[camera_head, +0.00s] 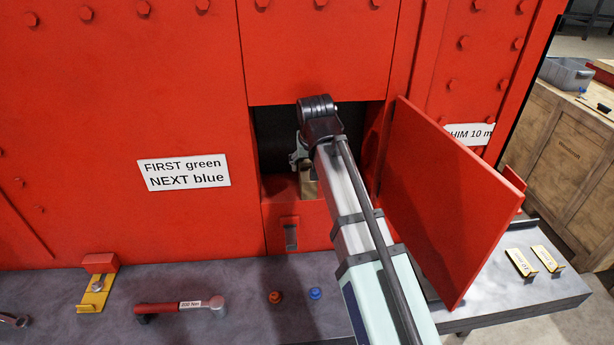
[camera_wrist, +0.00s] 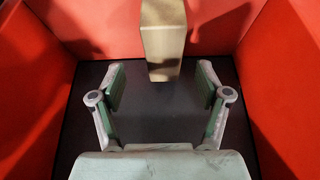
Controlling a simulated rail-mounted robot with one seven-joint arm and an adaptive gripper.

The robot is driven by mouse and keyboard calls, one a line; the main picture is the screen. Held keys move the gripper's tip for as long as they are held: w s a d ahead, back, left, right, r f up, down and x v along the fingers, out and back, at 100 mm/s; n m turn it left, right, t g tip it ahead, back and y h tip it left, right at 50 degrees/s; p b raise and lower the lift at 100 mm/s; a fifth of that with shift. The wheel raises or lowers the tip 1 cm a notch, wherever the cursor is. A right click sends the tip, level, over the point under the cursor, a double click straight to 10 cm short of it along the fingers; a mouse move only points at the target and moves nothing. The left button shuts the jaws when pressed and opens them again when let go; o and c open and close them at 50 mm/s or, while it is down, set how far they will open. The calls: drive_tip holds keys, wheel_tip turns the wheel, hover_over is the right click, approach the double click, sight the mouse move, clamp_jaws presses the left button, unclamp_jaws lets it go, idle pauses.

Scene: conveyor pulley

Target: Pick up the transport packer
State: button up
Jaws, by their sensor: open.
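A tan, brass-coloured block, which looks like the transport packer (camera_head: 309,189), stands inside the square opening in the red housing. In the wrist view the packer (camera_wrist: 163,42) stands upright on the dark floor, ahead of and between my fingers, with its top cut off by the frame edge. My gripper (camera_wrist: 161,88) is open and empty, its two green-padded fingers spread apart and short of the packer. In the head view my arm reaches into the opening and hides most of my gripper (camera_head: 300,157) and part of the packer.
Red walls (camera_wrist: 285,75) close in on both sides of my gripper. An open red door (camera_head: 450,200) stands right of my arm.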

sight(307, 171)
drive_tip(key=shift+a+p+x, duration=0.15)
drive_tip(key=shift+p+x, duration=0.55)
drive_tip(key=shift+x, duration=0.7)
drive_tip(key=shift+a+p+x, duration=0.1)
drive_tip(key=shift+p+x, duration=0.6)
drive_tip(key=shift+x, duration=0.7)
drive_tip(key=shift+w+f, duration=0.15)
drive_tip(key=shift+f, duration=0.3)
drive_tip(key=shift+f, duration=0.25)
drive_tip(key=c, duration=1.4)
